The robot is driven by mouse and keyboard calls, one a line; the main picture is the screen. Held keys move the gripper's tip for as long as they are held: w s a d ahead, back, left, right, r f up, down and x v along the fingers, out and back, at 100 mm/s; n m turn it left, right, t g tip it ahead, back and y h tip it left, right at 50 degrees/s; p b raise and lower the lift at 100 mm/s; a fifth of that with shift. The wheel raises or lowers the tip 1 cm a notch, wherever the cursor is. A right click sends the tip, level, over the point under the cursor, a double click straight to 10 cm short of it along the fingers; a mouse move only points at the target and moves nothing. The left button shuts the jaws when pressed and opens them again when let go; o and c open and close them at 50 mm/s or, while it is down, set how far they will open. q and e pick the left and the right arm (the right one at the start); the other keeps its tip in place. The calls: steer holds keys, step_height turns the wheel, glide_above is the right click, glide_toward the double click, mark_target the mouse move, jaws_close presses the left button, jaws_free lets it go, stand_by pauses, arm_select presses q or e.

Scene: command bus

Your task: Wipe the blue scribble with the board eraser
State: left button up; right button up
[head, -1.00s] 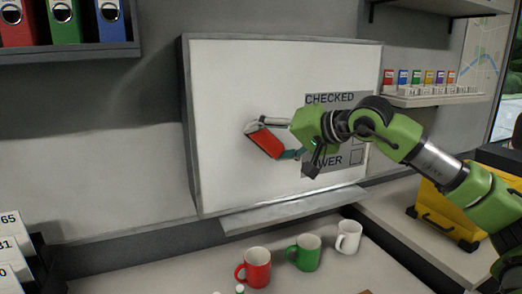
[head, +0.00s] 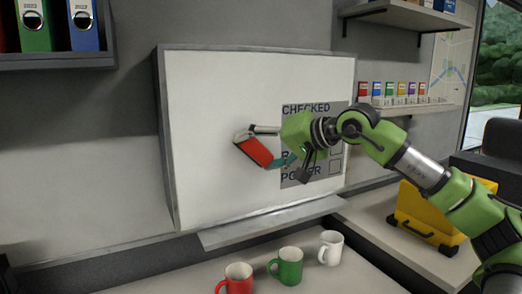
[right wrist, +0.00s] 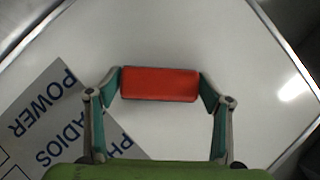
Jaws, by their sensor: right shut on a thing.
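No blue scribble shows on the visible white surface; the eraser and arm hide part of the board. My left gripper is not in view.
The grey sheet (head: 309,178) has printed words and boxes. A ledge (head: 270,222) runs under the board. Red (head: 238,279), green (head: 288,267) and white (head: 331,247) mugs stand on the counter below. A yellow case (head: 425,220) sits at right.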

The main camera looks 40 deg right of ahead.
mark_target(248, 151)
steer(key=shift+w+a+r+p, duration=0.1)
steer(key=shift+w+a+p, duration=0.15)
steer(key=shift+a+p, duration=0.45)
steer(key=shift+w+a+r+p, duration=0.1)
steer(key=shift+w+a+p, duration=0.1)
steer(key=shift+a+p, duration=0.45)
steer(key=a, duration=0.1)
steer(key=a+p, duration=0.1)
steer(key=shift+w+a+p, duration=0.25)
steer(key=shift+a+p, duration=0.05)
steer(key=shift+a, duration=0.1)
steer(key=shift+w+a, duration=0.1)
steer(key=shift+a, duration=0.25)
steer(key=a+p, duration=0.2)
steer(key=shift+w+r+p, duration=0.1)
steer(key=shift+w+p, duration=0.2)
steer(key=shift+p, duration=0.05)
steer(key=shift+w+a+p, duration=0.2)
steer(key=shift+a+p, duration=0.3)
steer(key=shift+a, duration=0.25)
steer(key=shift+w+a+p, duration=0.15)
steer(key=shift+a+p, duration=0.3)
steer(key=shift+a, duration=0.2)
steer(key=shift+w+a+f+p, duration=0.15)
steer(key=shift+a+p, duration=0.1)
steer(key=shift+a, duration=0.35)
steer(key=shift+w+a+f+p, duration=0.1)
steer(key=shift+w+a+p, duration=0.1)
steer(key=shift+a, duration=0.4)
